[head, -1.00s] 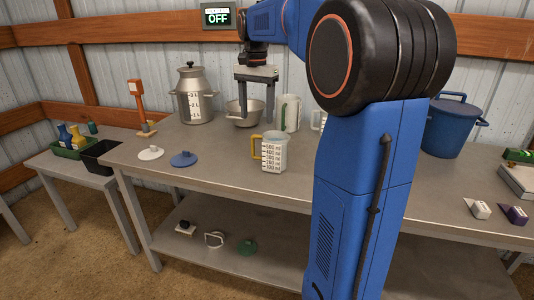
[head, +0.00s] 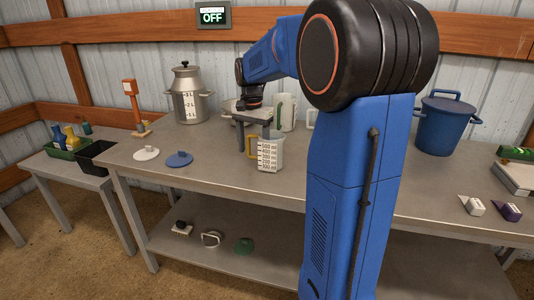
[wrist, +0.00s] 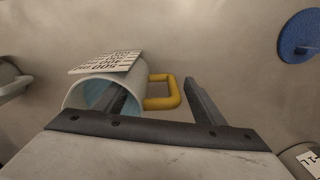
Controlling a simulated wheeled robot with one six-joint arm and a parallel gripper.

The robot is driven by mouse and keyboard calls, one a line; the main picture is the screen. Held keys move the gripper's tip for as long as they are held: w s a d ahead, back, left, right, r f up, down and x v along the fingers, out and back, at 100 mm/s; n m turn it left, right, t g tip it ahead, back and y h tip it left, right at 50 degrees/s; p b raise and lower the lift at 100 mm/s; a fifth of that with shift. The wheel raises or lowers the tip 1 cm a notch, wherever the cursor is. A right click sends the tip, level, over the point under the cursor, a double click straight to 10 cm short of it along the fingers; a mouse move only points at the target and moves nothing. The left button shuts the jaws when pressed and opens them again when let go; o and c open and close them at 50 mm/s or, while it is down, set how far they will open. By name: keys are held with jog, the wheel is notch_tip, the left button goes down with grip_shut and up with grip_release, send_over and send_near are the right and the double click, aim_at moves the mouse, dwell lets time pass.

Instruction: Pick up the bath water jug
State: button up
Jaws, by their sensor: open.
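A clear measuring jug (head: 272,152) with a white printed scale and a yellow handle stands upright on the metal table. In the wrist view the jug (wrist: 90,95) has a bluish inside, and its yellow handle (wrist: 170,93) points right. My gripper (head: 253,143) is open right above and at the jug. In the wrist view the gripper (wrist: 157,92) has one finger over or inside the jug's mouth and the other to the right of the handle, so the handle lies between them. I see no grip on it. Whether the fingers touch the jug is unclear.
A tall paler jug (head: 285,108) and a metal pot partly hidden by my arm stand behind. A steel can (head: 189,95), a white lid (head: 146,154) and a blue lid (head: 179,159) are to the left. A blue bucket (head: 443,125) stands right.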

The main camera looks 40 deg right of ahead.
jog(key=shift+f, duration=1.05)
grip_shut()
jog(key=shift+r, duration=0.25)
